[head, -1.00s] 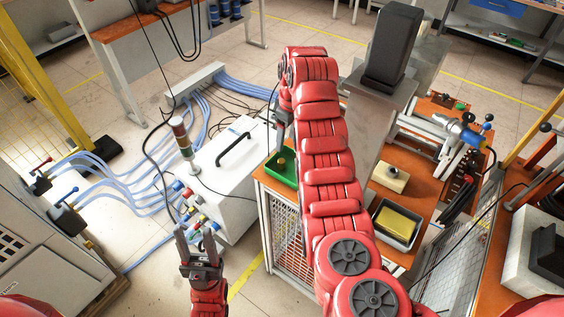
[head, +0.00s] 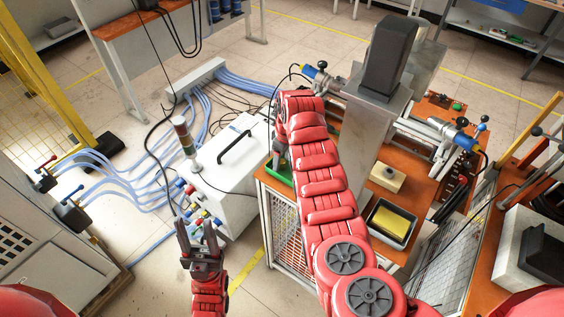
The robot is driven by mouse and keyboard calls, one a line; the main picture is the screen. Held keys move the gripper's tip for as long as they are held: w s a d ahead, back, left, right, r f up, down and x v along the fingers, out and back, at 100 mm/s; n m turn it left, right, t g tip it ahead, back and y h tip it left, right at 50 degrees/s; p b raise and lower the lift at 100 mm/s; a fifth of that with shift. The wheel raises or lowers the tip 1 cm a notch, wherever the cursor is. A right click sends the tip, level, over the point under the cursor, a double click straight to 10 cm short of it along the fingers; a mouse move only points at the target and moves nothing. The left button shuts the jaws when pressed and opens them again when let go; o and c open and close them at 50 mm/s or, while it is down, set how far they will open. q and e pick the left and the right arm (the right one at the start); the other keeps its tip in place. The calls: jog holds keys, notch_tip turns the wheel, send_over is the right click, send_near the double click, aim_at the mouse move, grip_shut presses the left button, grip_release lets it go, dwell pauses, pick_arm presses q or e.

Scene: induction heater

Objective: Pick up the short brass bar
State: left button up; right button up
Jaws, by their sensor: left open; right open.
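My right arm reaches over the orange-topped bench, and its wrist bends down at the far end. My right gripper (head: 281,160) points down over the green tray (head: 285,178), partly hidden by my arm. It is open, and I see nothing held in it. I cannot make out the short brass bar; the gripper and arm cover much of the tray. My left gripper (head: 197,228) is open and empty, fingers upward, above the floor in front of the white cabinet.
A grey column with a dark block (head: 388,52) stands right of my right arm. A beige block (head: 387,178) and a dark tray with a yellow sponge (head: 394,223) sit on the bench. The white cabinet (head: 230,165) with a signal lamp (head: 184,140) stands left of it.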

grip_shut()
dwell(0.5)
